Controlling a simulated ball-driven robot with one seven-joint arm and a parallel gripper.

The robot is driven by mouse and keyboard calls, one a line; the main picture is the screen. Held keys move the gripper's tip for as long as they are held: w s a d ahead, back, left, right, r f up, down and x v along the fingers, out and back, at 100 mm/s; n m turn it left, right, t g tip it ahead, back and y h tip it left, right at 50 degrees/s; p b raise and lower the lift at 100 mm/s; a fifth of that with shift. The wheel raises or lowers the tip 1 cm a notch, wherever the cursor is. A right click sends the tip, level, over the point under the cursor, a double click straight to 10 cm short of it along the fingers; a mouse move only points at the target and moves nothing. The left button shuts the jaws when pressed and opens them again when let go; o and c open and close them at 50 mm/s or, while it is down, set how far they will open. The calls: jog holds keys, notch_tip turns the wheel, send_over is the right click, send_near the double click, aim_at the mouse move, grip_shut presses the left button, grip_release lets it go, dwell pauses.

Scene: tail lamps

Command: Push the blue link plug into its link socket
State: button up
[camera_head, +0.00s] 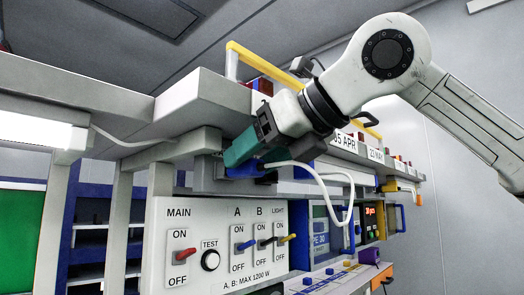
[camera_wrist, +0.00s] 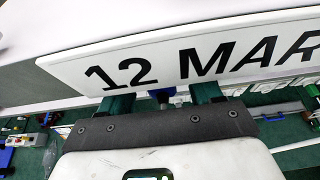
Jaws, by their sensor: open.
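My gripper (camera_head: 238,152), with teal fingers, reaches in from the right under the grey overhead box. In the wrist view its two fingers (camera_wrist: 162,98) stand apart, so it is open. The blue link plug (camera_head: 252,170) shows just below the fingers, with a white cable looping away to the right. In the wrist view a blue piece (camera_wrist: 161,93), likely the plug, shows between the fingers, partly hidden by the gripper body. The link socket is not clearly seen; a grey block (camera_head: 188,146) lies just left of the fingertips. I cannot tell whether plug and socket touch.
A switch panel (camera_head: 215,245) with MAIN, TEST, A, B and LIGHT controls stands below. A date sign (camera_wrist: 200,50) reading "12 MAR" lies close beyond the fingers. A yellow rail (camera_head: 245,55) runs above. The white cable (camera_head: 345,178) hangs in front of the panels.

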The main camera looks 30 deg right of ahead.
aim_at(260, 163)
jog(key=shift+c, duration=0.3)
jog(key=c, duration=1.1)
jog(key=shift+s+d, duration=0.1)
jog(key=shift+s, duration=0.15)
jog(key=shift+s+d+b, duration=0.2)
jog(key=shift+s+b, duration=0.15)
jog(key=shift+s, duration=0.2)
jog(key=shift+s+d, duration=0.2)
jog(key=shift+s, duration=0.45)
jog(key=shift+s+d+b, duration=0.25)
jog(key=shift+s+b, duration=0.3)
jog(key=shift+s, duration=0.25)
